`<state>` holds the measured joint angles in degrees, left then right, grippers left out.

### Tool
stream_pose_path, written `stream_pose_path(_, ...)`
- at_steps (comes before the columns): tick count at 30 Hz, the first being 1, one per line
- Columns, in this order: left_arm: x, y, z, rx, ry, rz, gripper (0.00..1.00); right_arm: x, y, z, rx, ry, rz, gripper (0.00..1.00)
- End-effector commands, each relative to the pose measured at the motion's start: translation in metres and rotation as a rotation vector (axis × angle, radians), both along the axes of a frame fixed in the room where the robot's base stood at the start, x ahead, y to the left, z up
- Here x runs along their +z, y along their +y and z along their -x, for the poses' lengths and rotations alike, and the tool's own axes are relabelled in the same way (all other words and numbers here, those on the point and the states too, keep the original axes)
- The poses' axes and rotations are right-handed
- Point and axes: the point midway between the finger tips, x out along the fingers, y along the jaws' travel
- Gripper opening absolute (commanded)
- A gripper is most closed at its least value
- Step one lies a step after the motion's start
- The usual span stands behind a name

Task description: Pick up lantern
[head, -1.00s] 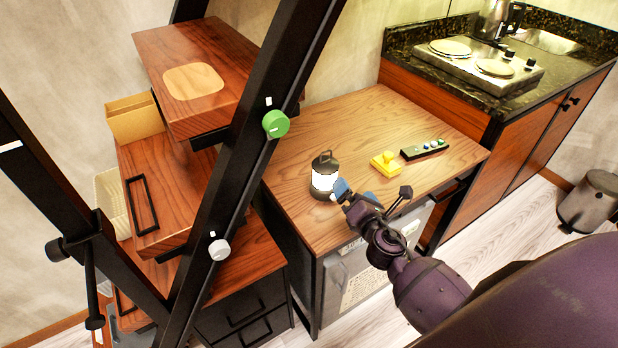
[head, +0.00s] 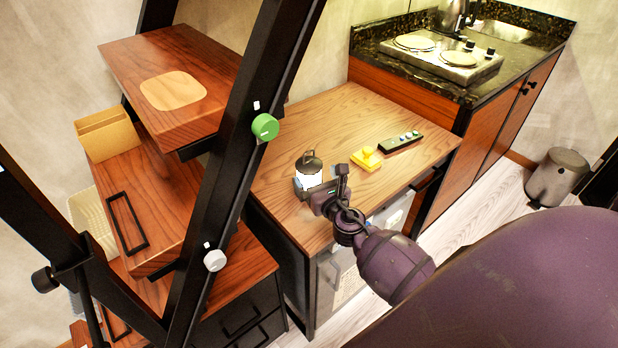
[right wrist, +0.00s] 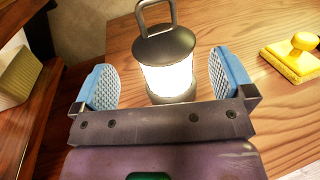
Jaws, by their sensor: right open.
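The lantern (head: 309,177) stands upright on the wooden table (head: 362,110). It has a dark cap, a loop handle and a glowing white body. In the right wrist view the lantern (right wrist: 169,62) stands between the two blue finger pads, with a gap on each side. My right gripper (head: 318,194) is open at the lantern's near side and hides its lower part in the head view. In the right wrist view the open right gripper (right wrist: 162,82) shows both pads. My left gripper is not in view.
A yellow stamp-like object (head: 367,159) and a dark remote (head: 401,143) lie to the lantern's right. A kitchen counter (head: 460,90) stands behind right.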

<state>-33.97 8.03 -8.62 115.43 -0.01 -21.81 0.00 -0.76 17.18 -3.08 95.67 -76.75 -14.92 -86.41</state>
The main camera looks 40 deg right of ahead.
Motion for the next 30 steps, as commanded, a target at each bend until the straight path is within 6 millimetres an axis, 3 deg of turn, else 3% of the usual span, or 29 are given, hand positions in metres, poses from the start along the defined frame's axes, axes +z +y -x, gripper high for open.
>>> stream_pose_path(5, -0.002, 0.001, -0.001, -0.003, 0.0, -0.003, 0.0, -0.002, -0.002, -0.01, 0.0, 0.0, -0.001, 1.0)
stream_pose_path(11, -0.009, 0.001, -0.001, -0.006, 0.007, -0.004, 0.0, -0.011, -0.01, -0.034, 0.0, 0.002, 0.0, 1.0)
stream_pose_path(15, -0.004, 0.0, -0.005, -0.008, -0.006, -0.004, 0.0, -0.009, -0.013, -0.049, 0.0, 0.0, -0.001, 1.0)
stream_pose_path(25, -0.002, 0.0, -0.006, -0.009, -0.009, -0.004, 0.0, -0.008, -0.014, -0.055, 0.0, 0.0, -0.001, 1.0)
stream_pose_path(26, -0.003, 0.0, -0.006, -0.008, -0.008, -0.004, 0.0, -0.008, -0.014, -0.055, 0.0, 0.0, -0.001, 0.98)
stream_pose_path(30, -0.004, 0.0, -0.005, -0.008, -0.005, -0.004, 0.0, -0.008, -0.014, -0.055, 0.0, 0.0, -0.001, 0.77)
